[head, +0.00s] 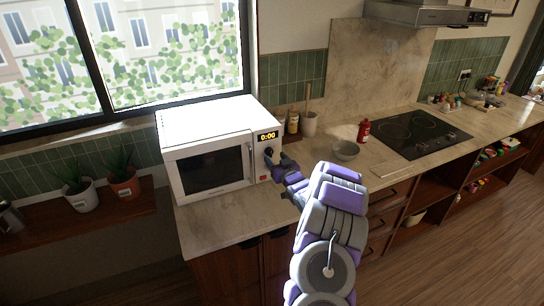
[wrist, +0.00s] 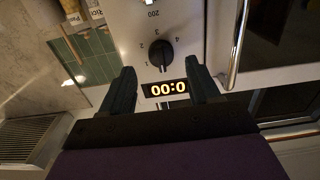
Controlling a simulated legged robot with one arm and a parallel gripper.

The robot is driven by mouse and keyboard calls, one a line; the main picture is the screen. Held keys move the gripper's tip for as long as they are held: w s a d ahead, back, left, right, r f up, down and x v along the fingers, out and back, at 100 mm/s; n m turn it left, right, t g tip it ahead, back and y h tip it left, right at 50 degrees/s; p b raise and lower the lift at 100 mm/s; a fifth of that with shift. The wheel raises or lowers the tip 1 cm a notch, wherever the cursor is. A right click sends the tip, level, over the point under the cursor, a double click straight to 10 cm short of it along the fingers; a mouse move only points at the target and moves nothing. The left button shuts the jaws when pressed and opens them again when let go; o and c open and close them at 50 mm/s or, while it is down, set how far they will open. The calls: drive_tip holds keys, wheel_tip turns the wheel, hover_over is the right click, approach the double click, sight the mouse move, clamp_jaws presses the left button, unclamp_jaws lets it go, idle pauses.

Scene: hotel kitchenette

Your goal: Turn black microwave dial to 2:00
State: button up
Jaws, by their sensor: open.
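The white microwave (head: 208,140) stands on the counter under the window, its door shut. Its display (head: 267,136) reads 0:00; the display shows upside down in the wrist view (wrist: 164,88). The black dial (head: 268,152) is on the control panel, partly hidden by my gripper in the head view. In the wrist view the dial (wrist: 160,52) has numbers 1 to 4 around it, and a small pale mark on its edge faces the display. My gripper (wrist: 160,68) is open and empty, its fingers on either side of the display and short of the dial. The gripper (head: 284,163) is at the panel.
The door handle (wrist: 237,45) is close to one finger. A grey bowl (head: 346,150), a red bottle (head: 363,131), a utensil crock (head: 309,124) and jars (head: 293,122) stand right of the microwave. Potted plants (head: 124,184) are at left. The counter in front of the microwave is clear.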

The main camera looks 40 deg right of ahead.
sight(271, 154)
drive_tip(key=shift+x, duration=1.95)
drive_tip(key=shift+a, duration=0.1)
drive_tip(key=c, duration=1)
